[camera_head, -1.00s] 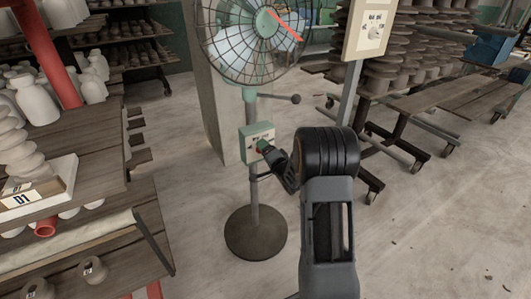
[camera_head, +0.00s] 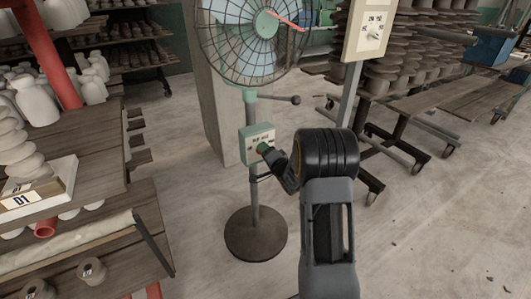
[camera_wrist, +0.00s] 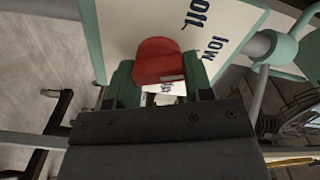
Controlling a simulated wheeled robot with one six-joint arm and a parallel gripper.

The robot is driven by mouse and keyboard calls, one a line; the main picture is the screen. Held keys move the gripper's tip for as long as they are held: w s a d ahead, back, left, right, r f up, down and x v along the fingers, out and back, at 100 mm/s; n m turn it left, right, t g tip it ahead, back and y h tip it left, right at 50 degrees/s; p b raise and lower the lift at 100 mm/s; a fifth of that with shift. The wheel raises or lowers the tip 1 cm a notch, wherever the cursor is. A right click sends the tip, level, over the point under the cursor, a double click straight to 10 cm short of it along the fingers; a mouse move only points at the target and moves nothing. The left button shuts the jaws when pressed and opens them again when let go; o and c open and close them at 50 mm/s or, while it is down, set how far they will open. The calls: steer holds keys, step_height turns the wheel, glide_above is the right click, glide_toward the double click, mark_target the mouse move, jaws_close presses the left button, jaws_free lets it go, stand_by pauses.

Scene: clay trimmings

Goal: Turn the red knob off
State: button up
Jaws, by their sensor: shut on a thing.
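The red knob (camera_wrist: 158,62) is on the pale face of a green control box (camera_head: 260,136) on the pole of a standing fan (camera_head: 250,35). My gripper (camera_head: 266,151) reaches the box from the right and is shut on the knob. In the wrist view its two green-tinted fingers (camera_wrist: 160,84) are on either side of the knob.
A second panel with a knob (camera_head: 374,35) stands on a post at upper right. Shelves of white pottery (camera_head: 38,100) are at the left. Racks of clay pieces (camera_head: 415,50) stand behind on the right. The fan's round base (camera_head: 256,236) sits on open floor.

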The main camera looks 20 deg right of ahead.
steer(key=shift+n, duration=0.3)
steer(key=n+b, duration=0.3)
steer(key=n, duration=0.1)
steer(key=shift+n, duration=0.3)
steer(key=shift+a+r+n+b, duration=0.15)
steer(key=shift+n+b, duration=1)
steer(key=shift+n, duration=0.65)
steer(key=o, duration=0.9)
steer(key=s+p, duration=0.1)
steer(key=s, duration=0.3)
steer(key=s+d+p, duration=0.1)
steer(key=s, duration=0.4)
steer(key=s+p, duration=0.1)
steer(key=s, duration=0.3)
steer(key=shift+s+d, duration=0.25)
steer(key=shift+s, duration=0.1)
